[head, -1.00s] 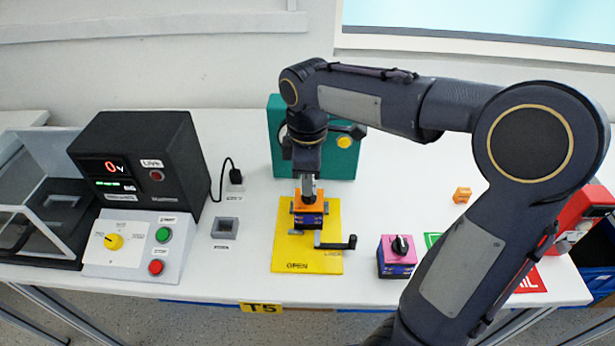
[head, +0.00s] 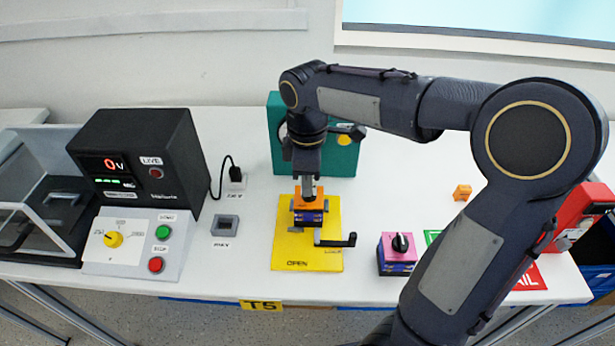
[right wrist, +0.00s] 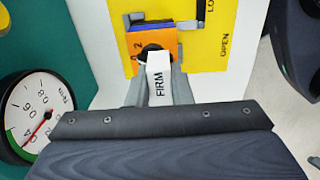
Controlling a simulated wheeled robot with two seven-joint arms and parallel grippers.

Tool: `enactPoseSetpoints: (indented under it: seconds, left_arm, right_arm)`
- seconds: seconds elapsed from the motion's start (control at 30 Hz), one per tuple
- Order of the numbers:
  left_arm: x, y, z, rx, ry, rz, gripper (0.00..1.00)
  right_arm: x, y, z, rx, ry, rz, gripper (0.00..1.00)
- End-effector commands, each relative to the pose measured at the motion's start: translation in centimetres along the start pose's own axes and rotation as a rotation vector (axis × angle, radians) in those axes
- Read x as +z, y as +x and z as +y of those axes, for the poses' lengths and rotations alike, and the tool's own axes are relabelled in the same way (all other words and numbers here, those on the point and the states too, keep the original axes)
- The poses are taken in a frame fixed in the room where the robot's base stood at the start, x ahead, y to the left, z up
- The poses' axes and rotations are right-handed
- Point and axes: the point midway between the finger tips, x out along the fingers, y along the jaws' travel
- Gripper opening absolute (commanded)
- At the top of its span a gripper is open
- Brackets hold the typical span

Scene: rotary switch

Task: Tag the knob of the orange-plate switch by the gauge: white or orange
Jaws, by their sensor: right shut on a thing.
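The orange-plate switch (head: 315,207) has a blue-purple body and sits on a yellow base marked OPEN (head: 318,262). My right gripper (head: 309,187) points down onto it. A white strip printed FIRM (right wrist: 159,85) lies between the fingers. The round gauge (right wrist: 38,115) is at the left there, its red needle slanting to the lower left near a green band. My left gripper is not in view.
A black crank lever (head: 337,240) sticks out beside the switch. A pink-plate switch (head: 396,254) stands to the right. A teal panel (head: 345,160) rises behind; a meter box (head: 140,155) and button panel (head: 133,257) stand left. A small orange piece (head: 461,192) lies at the right.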

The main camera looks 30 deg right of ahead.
Motion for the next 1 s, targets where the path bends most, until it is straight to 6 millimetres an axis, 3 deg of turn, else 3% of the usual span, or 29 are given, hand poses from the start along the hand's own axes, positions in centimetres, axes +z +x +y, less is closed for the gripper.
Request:
enactPoseSetpoints:
  seconds: [0.33,0.37,0.53,0.83,1.0]
  left_arm:
    - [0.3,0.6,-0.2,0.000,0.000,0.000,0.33]
    - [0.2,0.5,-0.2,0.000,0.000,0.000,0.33]
    - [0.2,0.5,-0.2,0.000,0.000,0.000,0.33]
    - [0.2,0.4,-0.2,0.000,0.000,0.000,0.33]
    - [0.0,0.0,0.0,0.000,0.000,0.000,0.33]
  right_arm:
    - [0.0,1.0,0.0,0.000,0.000,0.000,0.00]
    - [0.0,0.9,0.0,0.001,0.000,0.000,0.22]
    - [0.0,0.9,0.0,0.000,0.000,0.000,0.44]
    - [0.0,0.7,0.0,0.001,0.000,0.000,0.45]
    - [0.0,-1.5,0.1,0.003,0.001,0.003,0.45]
